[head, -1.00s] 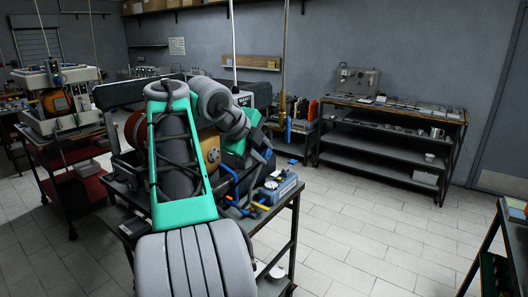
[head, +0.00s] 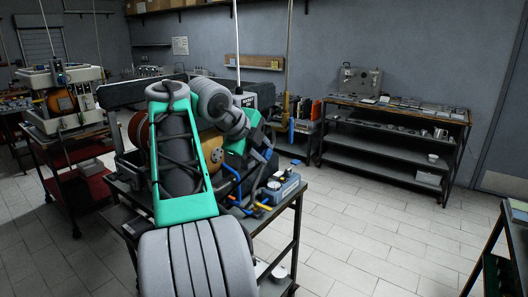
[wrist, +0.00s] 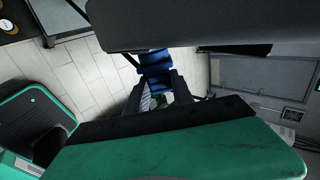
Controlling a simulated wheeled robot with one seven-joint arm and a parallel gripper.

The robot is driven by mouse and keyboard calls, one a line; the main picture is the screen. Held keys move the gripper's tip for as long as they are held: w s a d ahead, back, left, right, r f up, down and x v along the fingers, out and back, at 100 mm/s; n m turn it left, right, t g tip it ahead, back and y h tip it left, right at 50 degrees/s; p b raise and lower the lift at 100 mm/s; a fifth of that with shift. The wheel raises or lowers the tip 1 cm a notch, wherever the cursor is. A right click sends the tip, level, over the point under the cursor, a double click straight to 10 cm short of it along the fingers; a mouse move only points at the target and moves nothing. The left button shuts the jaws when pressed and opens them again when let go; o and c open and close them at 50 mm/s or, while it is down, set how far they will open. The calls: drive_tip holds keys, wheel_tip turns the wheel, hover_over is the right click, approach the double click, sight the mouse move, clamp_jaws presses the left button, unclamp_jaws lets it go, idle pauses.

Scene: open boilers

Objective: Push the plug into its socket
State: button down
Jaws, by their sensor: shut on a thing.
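My gripper (head: 265,155) is at the end of my green and grey arm, beside the open boiler unit on the metal cart. In the wrist view my gripper (wrist: 160,98) has its dark fingers close around a small thing. A blue ribbed piece (wrist: 155,66), which looks like the plug, shows at the fingertips. Its far end and the socket cannot be made out. My arm and wrist hide much of the boiler and the contact area.
The cart (head: 262,222) also bears a blue box with a gauge (head: 277,188) and blue and yellow hoses, right of my arm. A shelved workbench (head: 392,140) stands at the back right. A red-shelved cart (head: 75,160) is at the left. Tiled floor is free at right.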

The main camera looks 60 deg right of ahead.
drive_tip(key=shift+w, duration=0.35)
idle(0.6)
idle(0.9)
drive_tip(key=c, duration=1)
unclamp_jaws()
drive_tip(key=shift+r, duration=0.1)
drive_tip(key=shift+p+v, duration=1.55)
drive_tip(key=shift+v, duration=0.85)
drive_tip(key=shift+a, duration=0.1)
